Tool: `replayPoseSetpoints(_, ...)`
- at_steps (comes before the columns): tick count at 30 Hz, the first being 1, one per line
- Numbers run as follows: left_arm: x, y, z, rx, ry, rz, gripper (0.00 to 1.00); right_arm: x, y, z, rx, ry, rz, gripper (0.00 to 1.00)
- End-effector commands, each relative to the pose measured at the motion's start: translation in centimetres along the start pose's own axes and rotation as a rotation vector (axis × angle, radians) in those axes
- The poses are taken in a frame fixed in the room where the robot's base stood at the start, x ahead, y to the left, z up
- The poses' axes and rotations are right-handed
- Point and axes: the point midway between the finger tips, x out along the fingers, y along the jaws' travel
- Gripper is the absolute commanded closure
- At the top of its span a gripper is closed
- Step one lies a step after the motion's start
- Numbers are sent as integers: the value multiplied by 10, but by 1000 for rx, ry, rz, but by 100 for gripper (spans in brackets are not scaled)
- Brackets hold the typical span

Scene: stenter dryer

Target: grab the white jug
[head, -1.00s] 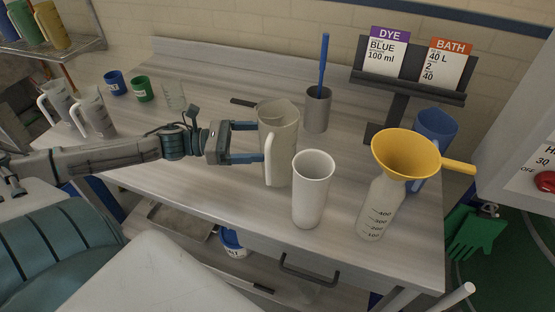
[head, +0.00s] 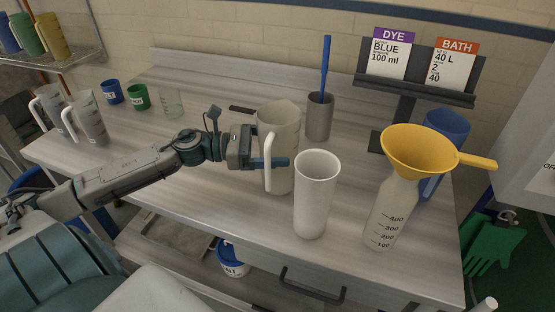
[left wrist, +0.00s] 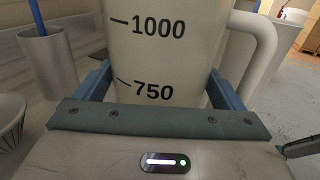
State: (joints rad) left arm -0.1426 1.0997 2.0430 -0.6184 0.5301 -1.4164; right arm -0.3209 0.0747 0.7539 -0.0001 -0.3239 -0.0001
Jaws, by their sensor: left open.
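The white jug (head: 280,135), a tall off-white measuring jug, stands upright on the bench, its handle towards me. In the left wrist view the jug (left wrist: 165,45) fills the middle, with marks 1000 and 750 and its handle on the right. My left gripper (head: 265,150) is open at the jug's left side. One finger shows in front near the handle; the other is hidden behind the jug. In the left wrist view the fingers (left wrist: 160,88) lie on either side of the jug's body; I cannot tell if they touch it. My right gripper is out of view.
A white cup (head: 316,195) stands close in front right of the jug. A grey pot (head: 318,118) with a blue rod is behind it. A bottle (head: 390,215) with a yellow funnel (head: 425,150) stands right. Two more jugs (head: 90,117) stand at the far left.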

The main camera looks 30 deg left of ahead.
Motion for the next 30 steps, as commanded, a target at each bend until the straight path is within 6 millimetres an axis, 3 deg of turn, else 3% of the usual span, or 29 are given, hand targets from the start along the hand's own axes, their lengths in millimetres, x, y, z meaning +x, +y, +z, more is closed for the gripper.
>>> replayPoseSetpoints(10,2,0,0,-1,1,2,10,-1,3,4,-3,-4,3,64)
replayPoseSetpoints(16,2,0,0,0,1,1,45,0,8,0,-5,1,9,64)
replayPoseSetpoints(25,2,0,4,1,2,1,45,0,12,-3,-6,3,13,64)
replayPoseSetpoints(30,2,0,24,5,3,-1,45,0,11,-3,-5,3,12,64)
